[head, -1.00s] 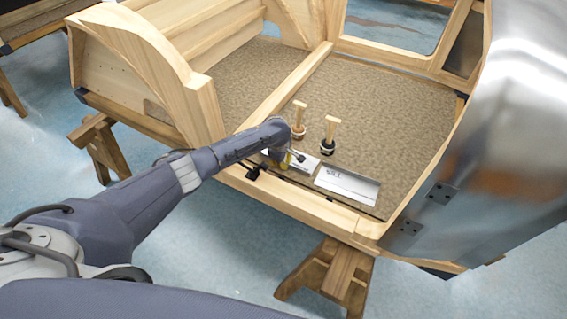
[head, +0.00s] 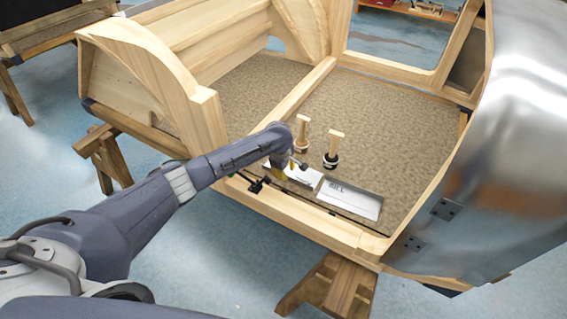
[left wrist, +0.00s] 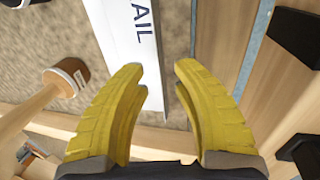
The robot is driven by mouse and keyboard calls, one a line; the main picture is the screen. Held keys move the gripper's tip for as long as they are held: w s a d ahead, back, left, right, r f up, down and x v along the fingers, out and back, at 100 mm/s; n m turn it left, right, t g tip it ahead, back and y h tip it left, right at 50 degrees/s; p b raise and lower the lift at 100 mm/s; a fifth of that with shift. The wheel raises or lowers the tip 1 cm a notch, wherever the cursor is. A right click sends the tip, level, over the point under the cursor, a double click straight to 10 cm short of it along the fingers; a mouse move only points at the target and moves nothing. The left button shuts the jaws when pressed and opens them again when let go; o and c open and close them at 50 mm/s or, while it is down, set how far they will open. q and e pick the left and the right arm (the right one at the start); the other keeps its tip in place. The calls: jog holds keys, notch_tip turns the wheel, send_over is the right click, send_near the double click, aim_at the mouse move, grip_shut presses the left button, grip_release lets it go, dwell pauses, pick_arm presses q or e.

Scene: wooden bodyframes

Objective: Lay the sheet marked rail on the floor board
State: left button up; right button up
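The white sheet marked rail (head: 303,176) lies on the brown textured floor board (head: 395,125), near its front edge. In the left wrist view the sheet (left wrist: 125,25) shows the letters "AIL"; its other end is out of frame. My left gripper (head: 284,173) is over the sheet's left part and hides some of it. In the left wrist view its yellow fingers (left wrist: 163,68) are apart, with the sheet's narrow end seen between and beneath them. I see no grip on the sheet. My right gripper is not in view.
A second white sheet, marked "SILL" (head: 350,200), lies just right of it. A wooden crossbar (head: 285,95) divides the floor, and a shiny metal panel (head: 500,150) closes the right side.

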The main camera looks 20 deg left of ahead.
pick_arm(q)
jog(key=v, duration=0.8)
